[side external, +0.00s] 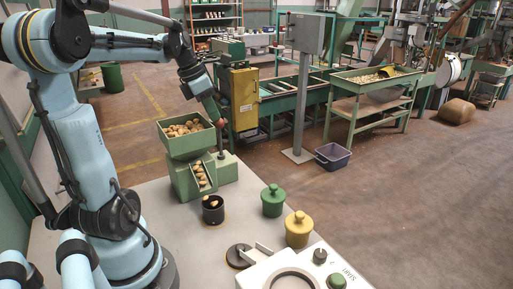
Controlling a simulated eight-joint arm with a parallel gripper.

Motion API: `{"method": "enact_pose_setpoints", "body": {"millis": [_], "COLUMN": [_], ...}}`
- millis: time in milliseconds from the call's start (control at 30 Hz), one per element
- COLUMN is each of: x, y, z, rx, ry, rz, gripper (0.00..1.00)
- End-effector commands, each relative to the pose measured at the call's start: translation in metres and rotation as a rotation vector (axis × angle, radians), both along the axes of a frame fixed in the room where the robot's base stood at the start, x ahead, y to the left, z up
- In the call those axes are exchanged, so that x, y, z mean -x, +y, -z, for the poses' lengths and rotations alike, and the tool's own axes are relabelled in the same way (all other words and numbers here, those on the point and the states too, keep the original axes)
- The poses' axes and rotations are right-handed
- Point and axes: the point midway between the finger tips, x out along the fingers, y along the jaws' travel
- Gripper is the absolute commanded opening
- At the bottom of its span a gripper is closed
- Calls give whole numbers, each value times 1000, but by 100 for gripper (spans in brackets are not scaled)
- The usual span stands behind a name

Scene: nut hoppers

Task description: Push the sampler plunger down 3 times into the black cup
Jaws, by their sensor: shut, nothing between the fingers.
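The sampler is a green hopper (187,136) full of nuts, with a sloping chute (200,175) that also holds nuts. A black cup (213,214) stands on the table below the chute mouth, with a few nuts showing in it. A red knob (225,101), which looks like the plunger's top, shows just right of the hopper, with a thin upright rod (220,140) below it. My gripper (217,121) points down beside the knob and above the rod. It is shut and empty. Whether it touches the plunger is too small to tell.
A green lidded jar (272,202) and a yellow lidded jar (298,231) stand right of the cup. A black disc (239,256) and a white device (300,274) with knobs are at the front. The table (160,215) is clear left of the cup.

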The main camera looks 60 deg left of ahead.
Motion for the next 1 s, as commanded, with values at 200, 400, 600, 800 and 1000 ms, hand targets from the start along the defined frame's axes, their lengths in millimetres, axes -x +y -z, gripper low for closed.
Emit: {"method": "enact_pose_setpoints", "body": {"millis": [200,400,600,800,1000], "x": [0,0,1,1,9], "y": [0,0,0,0,1], "z": [4,4,4,2,-19], "rx": [-4,-5,-5,-5,-4], "ry": [5,6,6,6,5], "rz": [0,1,2,2,0], "gripper": [0,0,0,0,0]}}
